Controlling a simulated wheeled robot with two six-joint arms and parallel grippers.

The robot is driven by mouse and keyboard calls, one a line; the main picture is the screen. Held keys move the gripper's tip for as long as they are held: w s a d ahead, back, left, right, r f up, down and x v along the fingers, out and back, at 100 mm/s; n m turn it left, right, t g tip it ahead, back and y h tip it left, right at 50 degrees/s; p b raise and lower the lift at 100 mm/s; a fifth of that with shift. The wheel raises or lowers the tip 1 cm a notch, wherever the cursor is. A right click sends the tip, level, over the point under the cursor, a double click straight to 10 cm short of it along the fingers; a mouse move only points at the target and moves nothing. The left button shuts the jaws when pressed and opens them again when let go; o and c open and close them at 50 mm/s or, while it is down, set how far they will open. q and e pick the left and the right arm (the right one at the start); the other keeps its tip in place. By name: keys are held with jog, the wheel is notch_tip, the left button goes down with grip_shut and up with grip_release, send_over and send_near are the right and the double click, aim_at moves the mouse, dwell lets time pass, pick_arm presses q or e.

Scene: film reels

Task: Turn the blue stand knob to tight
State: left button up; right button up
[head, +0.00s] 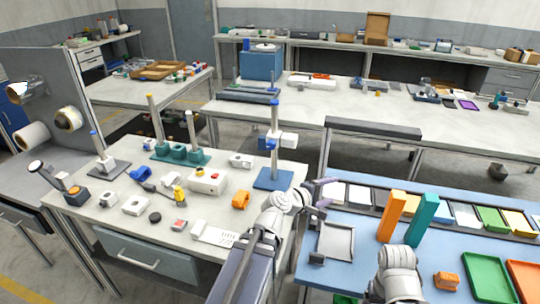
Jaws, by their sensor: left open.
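The blue stand has a flat blue base (273,179) and an upright grey pole with a blue top, near the right edge of the left workbench. A white clamp block (286,139) sits partway up the pole. A small blue part at the clamp (270,144) looks like the knob; its turn position is too small to read. My left gripper (324,197) is open and empty, lower and to the right of the stand, apart from it. My right arm shows at the bottom right, but its gripper fingers are not visible.
A stand with a grey base (106,167) and a teal-based stand (180,155) stand further left. Between lie a white box (207,181), an orange part (241,200) and small parts. The blue table at right holds tall orange (391,218) and teal (421,221) blocks and trays.

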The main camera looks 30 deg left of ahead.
pick_arm(q)
jog(key=a+r+n+t+y+b, duration=0.25)
jog(key=a+n+t+y, duration=0.2)
jog(key=a+n, duration=0.7)
jog(key=n+y, duration=0.4)
jog(key=y, duration=0.1)
send_near(270, 147)
jog(key=shift+x, duration=4.4)
jog(key=shift+r, duration=0.1)
pick_arm(e)
jog(key=w+f, duration=0.2)
jog(key=f, duration=0.1)
jog(key=shift+d, duration=0.4)
pick_arm(q)
jog(key=shift+s, duration=0.1)
jog(key=shift+c, duration=0.2)
grip_shut()
